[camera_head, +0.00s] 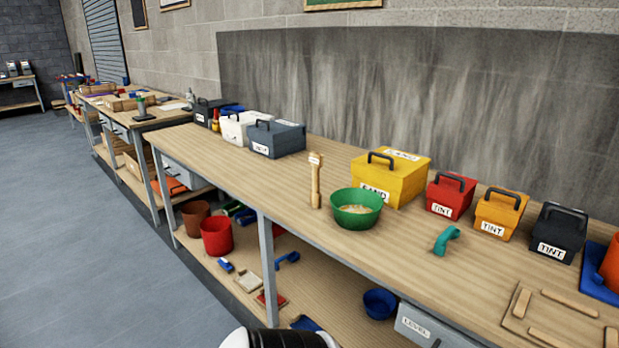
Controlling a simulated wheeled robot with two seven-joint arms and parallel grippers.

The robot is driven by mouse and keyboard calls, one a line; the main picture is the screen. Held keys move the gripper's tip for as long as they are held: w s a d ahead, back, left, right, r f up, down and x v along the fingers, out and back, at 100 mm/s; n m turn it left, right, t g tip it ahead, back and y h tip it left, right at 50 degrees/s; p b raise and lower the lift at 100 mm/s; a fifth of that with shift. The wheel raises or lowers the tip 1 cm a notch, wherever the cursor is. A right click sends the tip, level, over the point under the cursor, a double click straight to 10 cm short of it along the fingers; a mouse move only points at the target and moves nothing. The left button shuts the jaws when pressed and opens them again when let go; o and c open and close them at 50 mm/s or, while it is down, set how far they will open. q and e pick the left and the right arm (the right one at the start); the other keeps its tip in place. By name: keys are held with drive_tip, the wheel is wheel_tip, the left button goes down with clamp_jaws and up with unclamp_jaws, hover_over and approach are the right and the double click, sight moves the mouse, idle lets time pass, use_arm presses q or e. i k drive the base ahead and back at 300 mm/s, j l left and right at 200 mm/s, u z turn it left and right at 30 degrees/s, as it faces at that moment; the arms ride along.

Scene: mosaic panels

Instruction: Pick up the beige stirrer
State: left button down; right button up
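The beige stirrer (315,184) is on the long wooden workbench, left of a green bowl (351,218). It is a slim wooden piece with a small white label at its top end. I cannot tell whether it lies flat or stands. The green bowl holds something pale. Neither of my grippers is in view. A white and black part at the bottom edge looks like part of my own arm.
A yellow SAND box (408,182) stands behind the bowl. Red (450,197), orange (499,215) and black (558,234) TINT boxes stand to the right. A teal handled tool (446,240) lies near the front edge.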

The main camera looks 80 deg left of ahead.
sight(316, 160)
drive_tip(key=u, duration=2.5)
